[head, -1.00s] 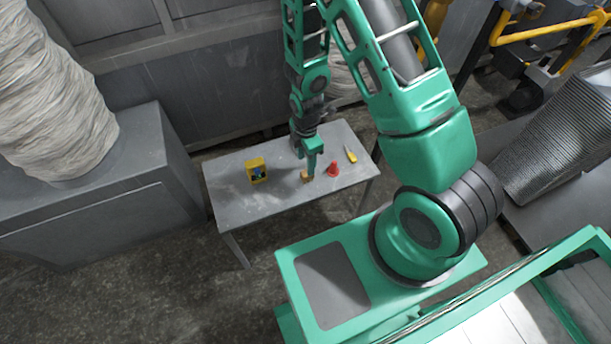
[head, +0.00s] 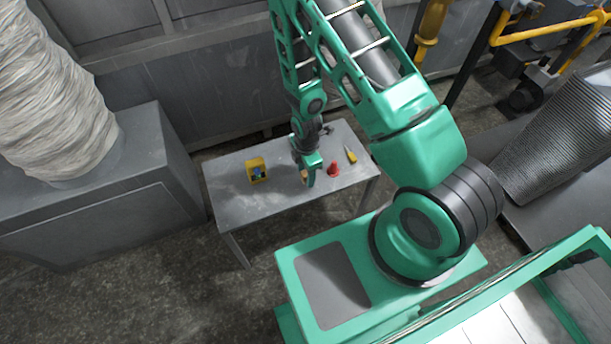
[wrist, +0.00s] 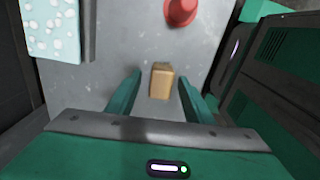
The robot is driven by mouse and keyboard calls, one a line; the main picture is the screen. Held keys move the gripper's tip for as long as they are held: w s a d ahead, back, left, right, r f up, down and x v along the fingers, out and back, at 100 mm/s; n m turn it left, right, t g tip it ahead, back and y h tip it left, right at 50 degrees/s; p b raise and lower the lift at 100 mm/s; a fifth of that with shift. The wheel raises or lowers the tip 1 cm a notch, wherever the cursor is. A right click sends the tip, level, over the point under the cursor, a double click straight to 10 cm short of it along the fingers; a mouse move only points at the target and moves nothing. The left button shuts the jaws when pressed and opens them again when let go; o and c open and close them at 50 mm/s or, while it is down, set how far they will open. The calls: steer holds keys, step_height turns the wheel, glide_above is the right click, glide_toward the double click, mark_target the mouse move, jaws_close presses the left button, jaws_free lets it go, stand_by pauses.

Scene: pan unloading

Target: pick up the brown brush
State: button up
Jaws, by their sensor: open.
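The brown brush (wrist: 161,82) shows in the wrist view as a small tan-brown block on the grey table. It lies between the two green fingers of my open gripper (wrist: 159,77), with a gap on each side. In the head view my gripper (head: 308,173) is low over the table, and the brush (head: 303,175) is mostly hidden behind it.
A red cone-like object (head: 333,169) stands close to the right of my gripper, and a yellow-handled tool (head: 350,155) lies beyond it. A yellow holder (head: 257,170) stands at left. The front left of the grey table (head: 235,205) is clear.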

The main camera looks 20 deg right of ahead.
steer(key=c, duration=1.1)
steer(key=shift+c, duration=0.2)
steer(key=shift+r, duration=0.8)
step_height(320, 180, up, 2)
steer(key=shift+r, duration=0.25)
steer(key=s+a+r, duration=0.7)
steer(key=a, duration=0.2)
steer(key=shift+a, duration=0.15)
